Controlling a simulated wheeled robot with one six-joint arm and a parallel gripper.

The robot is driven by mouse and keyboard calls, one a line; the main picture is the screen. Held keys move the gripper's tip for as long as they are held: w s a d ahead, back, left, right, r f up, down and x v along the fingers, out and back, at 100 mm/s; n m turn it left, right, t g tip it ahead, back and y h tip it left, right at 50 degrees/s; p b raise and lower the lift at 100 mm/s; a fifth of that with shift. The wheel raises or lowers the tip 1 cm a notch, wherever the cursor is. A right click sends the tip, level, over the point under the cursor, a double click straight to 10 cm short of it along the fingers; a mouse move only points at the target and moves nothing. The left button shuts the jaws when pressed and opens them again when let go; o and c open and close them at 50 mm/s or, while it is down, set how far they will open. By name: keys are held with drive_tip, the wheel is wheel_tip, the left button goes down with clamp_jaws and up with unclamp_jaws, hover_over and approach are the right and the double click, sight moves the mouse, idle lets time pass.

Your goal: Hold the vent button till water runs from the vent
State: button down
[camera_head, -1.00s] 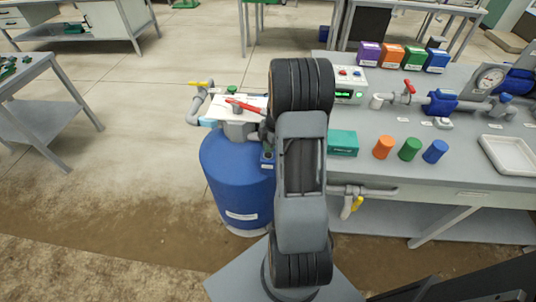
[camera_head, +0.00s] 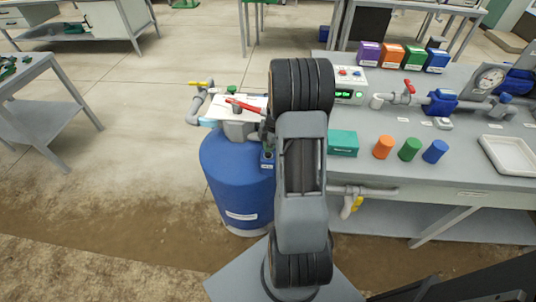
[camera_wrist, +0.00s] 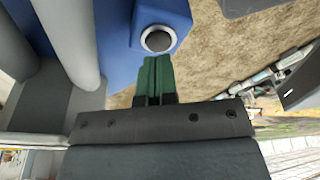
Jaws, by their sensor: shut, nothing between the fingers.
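A round silver-rimmed button (camera_wrist: 158,39) sits on the face of a blue box (camera_wrist: 178,14) in the wrist view. My gripper (camera_wrist: 155,62) has green fingers, closed together and empty. Their tips lie just below the button in the picture; I cannot tell whether they touch it. A grey bent pipe (camera_head: 194,112) with a yellow handle is left of the tank top. No water stream is visible there.
A red lever (camera_head: 245,106) lies over the tank's head. The bench (camera_head: 440,180) to the right holds a controller (camera_head: 350,86), a teal box (camera_head: 343,143), coloured cups, piping and a white tray (camera_head: 512,152). Open floor lies left of the tank.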

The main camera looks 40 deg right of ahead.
sight(269, 154)
drive_tip(key=shift+f+b, duration=1.1)
drive_tip(key=shift+f, duration=0.05)
drive_tip(key=shift+r, duration=0.15)
idle(4.9)
drive_tip(key=shift+r+p, duration=2.05)
drive_tip(key=shift+r, duration=1.3)
